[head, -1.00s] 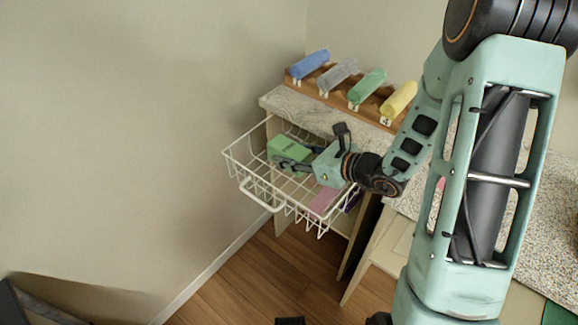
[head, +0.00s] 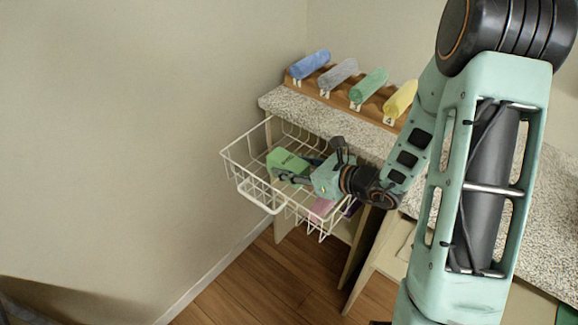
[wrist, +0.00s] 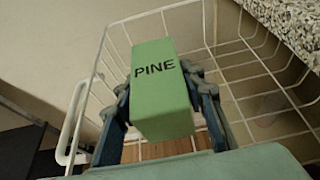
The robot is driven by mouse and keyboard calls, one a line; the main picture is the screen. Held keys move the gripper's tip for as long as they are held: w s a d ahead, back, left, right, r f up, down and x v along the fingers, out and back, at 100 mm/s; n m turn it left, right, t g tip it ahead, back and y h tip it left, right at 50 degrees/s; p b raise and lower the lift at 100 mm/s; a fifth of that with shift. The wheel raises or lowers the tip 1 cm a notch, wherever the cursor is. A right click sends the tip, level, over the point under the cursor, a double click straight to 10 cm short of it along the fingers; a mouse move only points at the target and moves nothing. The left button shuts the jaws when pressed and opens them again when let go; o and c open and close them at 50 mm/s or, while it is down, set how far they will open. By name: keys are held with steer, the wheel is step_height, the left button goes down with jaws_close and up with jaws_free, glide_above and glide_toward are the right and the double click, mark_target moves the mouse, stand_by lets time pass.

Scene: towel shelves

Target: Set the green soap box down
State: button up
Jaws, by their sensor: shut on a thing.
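The green soap box (head: 284,160), marked PINE, is held inside the outline of the pulled-out white wire basket (head: 243,189). My gripper (head: 294,168) is shut on it. In the wrist view the box (wrist: 162,88) sits between the two fingers of my gripper (wrist: 160,92), its label facing the camera. The basket's wires (wrist: 243,80) surround it on several sides. I cannot tell whether the box's underside touches the basket floor, as the box and fingers hide it.
A speckled counter (head: 290,108) stands behind the basket. On it a wooden rack (head: 340,101) holds rolled blue (head: 310,64), grey (head: 338,73), green (head: 369,89) and yellow (head: 401,101) towels. A pink item (head: 320,209) shows through the wires. A bare wall is at left.

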steer(key=o, duration=1.2)
steer(key=shift+r+p, duration=0.65)
steer(key=shift+p, duration=0.1)
steer(key=p+v, duration=0.1)
steer(key=v, duration=1.1)
steer(key=shift+f, duration=0.1)
